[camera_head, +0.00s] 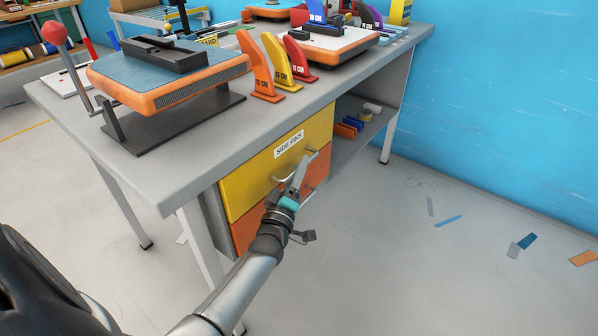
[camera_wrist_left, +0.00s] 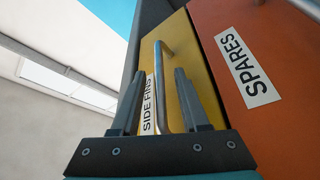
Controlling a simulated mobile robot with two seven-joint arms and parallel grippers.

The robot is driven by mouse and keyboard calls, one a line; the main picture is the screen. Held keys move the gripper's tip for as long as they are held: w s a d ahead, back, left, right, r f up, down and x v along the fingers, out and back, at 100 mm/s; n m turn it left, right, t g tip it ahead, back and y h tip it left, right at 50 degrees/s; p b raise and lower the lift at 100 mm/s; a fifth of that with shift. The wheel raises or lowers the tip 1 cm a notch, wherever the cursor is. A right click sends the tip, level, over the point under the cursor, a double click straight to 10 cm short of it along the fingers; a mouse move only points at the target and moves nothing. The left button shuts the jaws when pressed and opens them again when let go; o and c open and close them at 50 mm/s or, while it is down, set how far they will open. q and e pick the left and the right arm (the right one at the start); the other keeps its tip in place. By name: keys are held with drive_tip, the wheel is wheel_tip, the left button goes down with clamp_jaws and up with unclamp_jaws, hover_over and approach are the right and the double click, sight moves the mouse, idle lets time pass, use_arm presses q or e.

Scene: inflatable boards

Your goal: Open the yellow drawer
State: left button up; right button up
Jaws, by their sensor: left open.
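The yellow drawer (camera_head: 248,186) labelled "SIDE FINS" is under the workbench and looks shut. It also fills the middle of the left wrist view (camera_wrist_left: 203,70). Its metal bar handle (camera_wrist_left: 161,85) shows between the fingers of my left gripper (camera_wrist_left: 157,78), which is open. In the head view my left gripper (camera_head: 305,172) is in front of the drawer, at the handle (camera_head: 282,178), and partly hides it. I cannot tell whether a finger touches the handle. My right gripper is not in view.
An orange drawer (camera_head: 246,232), labelled "SPARES" in the left wrist view (camera_wrist_left: 260,60), is below the yellow one. The grey workbench (camera_head: 178,176) carries a board on a stand and coloured fins (camera_head: 285,66). Floor to the right is open, with a few scraps (camera_head: 448,221).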

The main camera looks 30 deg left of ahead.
use_arm(q)
drive_tip(key=shift+w+a, duration=0.1)
drive_tip(key=shift+w, duration=0.1)
drive_tip(key=shift+c, duration=0.3)
clamp_jaws()
idle(1.1)
